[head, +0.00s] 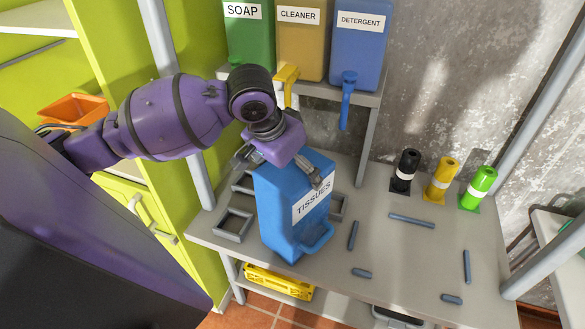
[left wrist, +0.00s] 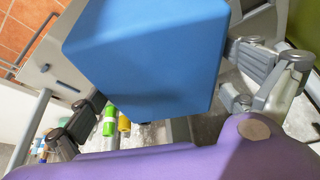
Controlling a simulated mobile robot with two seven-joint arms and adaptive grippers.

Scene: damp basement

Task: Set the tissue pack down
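The blue tissue pack (head: 281,207), labelled TISSUES, is upright but slightly tilted near the front edge of the grey table (head: 398,262). I cannot tell whether its base touches the table. My left gripper (head: 281,166) is over its top, with one finger on each side, closed on it. In the left wrist view the pack (left wrist: 150,55) fills the middle between the finger pads. Grey square frames (head: 233,224) on the table show beside the pack, and another shows at its right (head: 338,207). My right gripper is not in view.
Black (head: 405,170), yellow (head: 442,178) and green (head: 479,187) rolls stand at the back right. Several blue-grey bars (head: 411,220) lie on the table. Soap, cleaner and detergent (head: 358,45) dispensers stand on a raised shelf behind. A yellow crate (head: 278,283) is below.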

